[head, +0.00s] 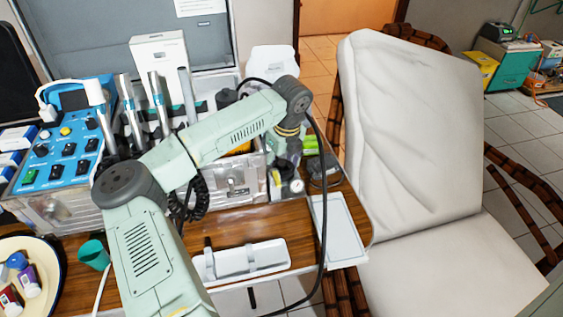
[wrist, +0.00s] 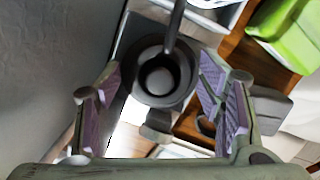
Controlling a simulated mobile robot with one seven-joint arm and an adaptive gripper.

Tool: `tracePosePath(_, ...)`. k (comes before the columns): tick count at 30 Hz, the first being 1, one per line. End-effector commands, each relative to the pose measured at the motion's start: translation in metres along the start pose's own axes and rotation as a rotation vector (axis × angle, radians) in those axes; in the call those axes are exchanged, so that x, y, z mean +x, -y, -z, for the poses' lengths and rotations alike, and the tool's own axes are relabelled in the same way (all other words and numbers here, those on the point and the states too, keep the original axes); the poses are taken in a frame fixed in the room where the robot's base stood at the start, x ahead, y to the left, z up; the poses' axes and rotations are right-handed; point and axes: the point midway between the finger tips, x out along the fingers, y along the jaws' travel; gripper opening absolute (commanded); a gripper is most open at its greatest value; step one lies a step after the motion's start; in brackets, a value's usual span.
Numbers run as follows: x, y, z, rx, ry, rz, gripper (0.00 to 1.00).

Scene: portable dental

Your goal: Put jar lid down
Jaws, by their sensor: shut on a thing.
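In the wrist view, a dark round piece with a raised rim, which I take for the jar lid (wrist: 160,78), sits between the fingers of my gripper (wrist: 157,72). The purple-grey pads lie on either side of it, and the grip is shut on it. A dark rod crosses its upper part. In the head view my gripper (head: 287,183) points down at the right end of the wooden table, beside the metal case. The lid cannot be made out clearly there, and its contact with anything below is hidden.
A flat pale tray (head: 338,232) lies at the table's right edge, and a white holder (head: 242,261) lies at the front. The metal dental case (head: 235,180) stands left of my gripper. Green items (head: 310,144) are behind it. A white chair (head: 412,130) stands to the right.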

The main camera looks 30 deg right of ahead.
Motion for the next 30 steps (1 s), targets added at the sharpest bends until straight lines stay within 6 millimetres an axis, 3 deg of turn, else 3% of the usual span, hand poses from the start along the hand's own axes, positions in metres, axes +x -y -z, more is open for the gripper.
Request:
tracePosePath(4, 0.004, 0.0, 0.001, 0.0, 0.0, 0.0, 0.36)
tracePosePath(5, 0.004, 0.0, 0.001, 0.0, 0.0, 0.0, 0.62)
tracePosePath(9, 0.003, 0.0, 0.001, 0.0, -0.001, 0.0, 0.7)
tracePosePath(22, -0.007, 0.0, -0.001, 0.0, 0.002, 0.001, 0.7)
tracePosePath(30, -0.062, 0.001, 0.0, 0.0, 0.005, 0.0, 0.7)
